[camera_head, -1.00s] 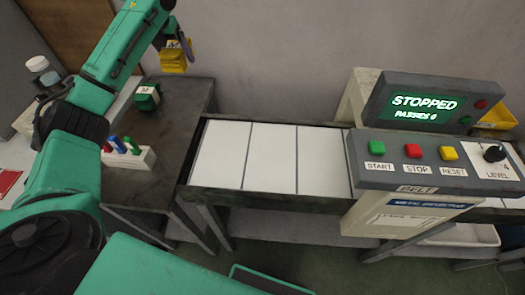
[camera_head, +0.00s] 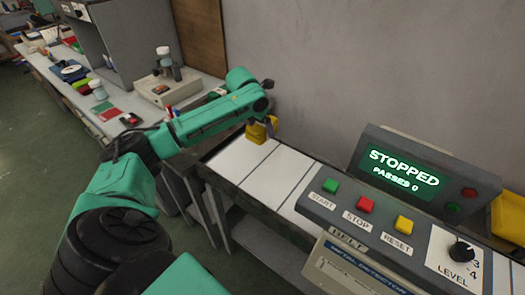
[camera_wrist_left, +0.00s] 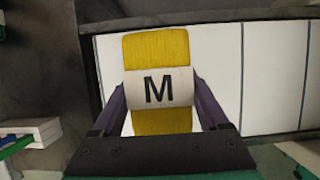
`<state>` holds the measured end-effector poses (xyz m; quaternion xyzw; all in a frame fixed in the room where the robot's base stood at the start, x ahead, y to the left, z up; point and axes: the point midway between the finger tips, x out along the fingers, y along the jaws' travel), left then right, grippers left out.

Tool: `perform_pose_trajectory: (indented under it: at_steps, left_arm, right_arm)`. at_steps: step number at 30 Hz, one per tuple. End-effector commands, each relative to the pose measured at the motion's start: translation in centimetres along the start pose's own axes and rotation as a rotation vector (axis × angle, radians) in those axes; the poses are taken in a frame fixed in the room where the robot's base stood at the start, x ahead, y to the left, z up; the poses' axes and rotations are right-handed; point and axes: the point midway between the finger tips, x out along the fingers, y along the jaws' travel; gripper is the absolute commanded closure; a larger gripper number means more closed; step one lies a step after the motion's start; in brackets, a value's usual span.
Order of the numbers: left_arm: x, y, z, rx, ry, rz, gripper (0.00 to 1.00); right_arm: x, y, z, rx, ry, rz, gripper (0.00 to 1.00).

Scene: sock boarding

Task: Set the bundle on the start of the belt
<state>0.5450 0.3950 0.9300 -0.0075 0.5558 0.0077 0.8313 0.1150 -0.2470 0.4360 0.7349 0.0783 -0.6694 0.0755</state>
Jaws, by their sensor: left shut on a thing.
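The bundle (camera_head: 256,133) is yellow with a white band marked M. In the left wrist view the bundle (camera_wrist_left: 160,48) sits between my left gripper's dark purple fingers (camera_wrist_left: 160,92), which are shut on it. In the head view my left gripper (camera_head: 270,125) is at the far edge of the belt's left end, partly hidden by my arm. The belt (camera_head: 241,160) has white panels with dark seams, and in the left wrist view the belt (camera_wrist_left: 270,80) lies behind the bundle. I cannot tell whether the bundle touches it. My right gripper is out of view.
The belt console (camera_head: 395,225) has START, STOP and RESET buttons. Its screen (camera_head: 405,172) reads STOPPED, PASSES 0. A yellow bin (camera_head: 508,222) stands at the right edge. A cluttered bench (camera_head: 118,105) runs along the left. The visible belt panels are otherwise clear.

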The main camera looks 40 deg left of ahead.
Motion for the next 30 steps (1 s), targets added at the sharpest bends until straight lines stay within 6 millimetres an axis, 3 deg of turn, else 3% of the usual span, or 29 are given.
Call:
perform_pose_trajectory:
  at_steps: [3,13,24,25,26,27,30]
  left_arm:
    - [3.2,-0.1,-1.4,0.0,0.003,-0.001,0.85]
    - [8.7,-0.1,-3.6,0.0,0.001,-0.002,0.85]
    - [9.5,-0.1,-3.9,0.001,-0.001,0.0,0.85]
    - [9.5,-0.1,-3.9,0.001,-0.001,0.0,0.15]
    - [9.4,-0.1,-3.9,0.001,-0.001,0.0,0.04]
    - [9.4,-0.1,-3.9,0.001,0.0,0.0,0.0]
    - [9.4,-0.1,-3.9,0.001,0.0,-0.001,0.0]
  right_arm:
    - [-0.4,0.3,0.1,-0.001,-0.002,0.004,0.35]
    - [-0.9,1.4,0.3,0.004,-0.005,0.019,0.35]
    - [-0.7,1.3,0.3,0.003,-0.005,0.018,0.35]
    - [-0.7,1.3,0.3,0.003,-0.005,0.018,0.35]
    - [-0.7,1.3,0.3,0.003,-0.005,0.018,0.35]
    - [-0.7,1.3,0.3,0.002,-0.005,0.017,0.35]
    - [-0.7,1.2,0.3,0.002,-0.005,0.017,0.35]
